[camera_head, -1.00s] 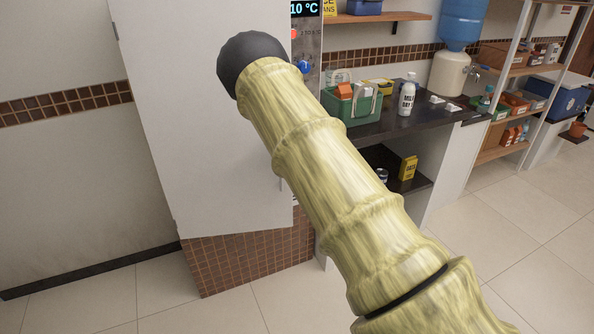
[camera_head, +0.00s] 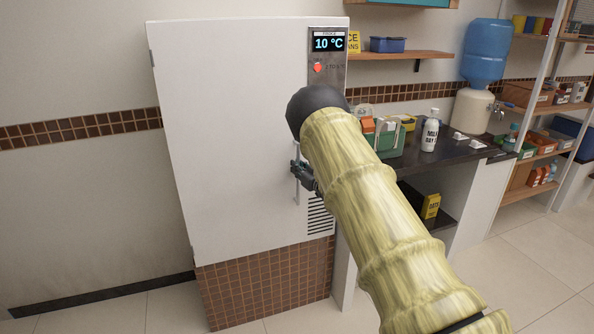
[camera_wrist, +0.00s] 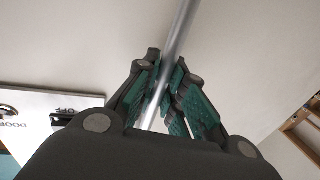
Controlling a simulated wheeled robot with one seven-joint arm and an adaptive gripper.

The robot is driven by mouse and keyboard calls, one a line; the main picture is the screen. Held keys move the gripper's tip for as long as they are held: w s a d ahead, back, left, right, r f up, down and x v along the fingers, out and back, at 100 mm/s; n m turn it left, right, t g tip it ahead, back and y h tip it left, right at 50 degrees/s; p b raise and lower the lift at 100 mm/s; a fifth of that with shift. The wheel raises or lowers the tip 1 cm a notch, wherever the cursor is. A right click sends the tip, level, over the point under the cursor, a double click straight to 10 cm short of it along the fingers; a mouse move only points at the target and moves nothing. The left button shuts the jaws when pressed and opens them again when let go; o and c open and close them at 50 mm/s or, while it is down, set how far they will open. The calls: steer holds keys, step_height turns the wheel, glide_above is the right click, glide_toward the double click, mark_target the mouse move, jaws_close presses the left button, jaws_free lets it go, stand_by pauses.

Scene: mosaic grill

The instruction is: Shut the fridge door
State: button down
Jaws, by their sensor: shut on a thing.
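The fridge is a tall white cabinet on a brown tiled base, with its door (camera_head: 225,130) facing me. The door looks close to flush with the front, but I cannot tell whether it is fully shut. A slim vertical handle (camera_head: 297,195) runs down its right side. My gripper (camera_head: 300,173) is at the handle's middle, partly hidden behind my arm. In the wrist view, the handle (camera_wrist: 182,28) is a grey rod passing between the green-padded fingers of my gripper (camera_wrist: 166,88), which are closed around it.
A display panel (camera_head: 328,50) reading 10 °C is on the fridge's upper right. A dark counter (camera_head: 460,153) with a green crate and a white bottle (camera_head: 430,133) stands to the right, near a water dispenser (camera_head: 486,60). Tiled floor (camera_head: 500,270) is clear in front.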

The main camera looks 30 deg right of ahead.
steer(key=shift+w+d+r, duration=0.15)
steer(key=shift+r, duration=0.2)
steer(key=c, duration=1.9)
jaws_free()
steer(key=shift+c, duration=0.2)
steer(key=o, duration=0.3)
steer(key=shift+w+f, duration=0.1)
steer(key=shift+w, duration=0.05)
steer(key=shift+o, duration=0.8)
steer(key=shift+d+f, duration=0.1)
steer(key=shift+f, duration=0.15)
steer(key=shift+r, duration=0.1)
steer(key=shift+s, duration=0.2)
steer(key=s, duration=1.1)
steer(key=shift+s+d, duration=0.35)
steer(key=shift+d, duration=0.05)
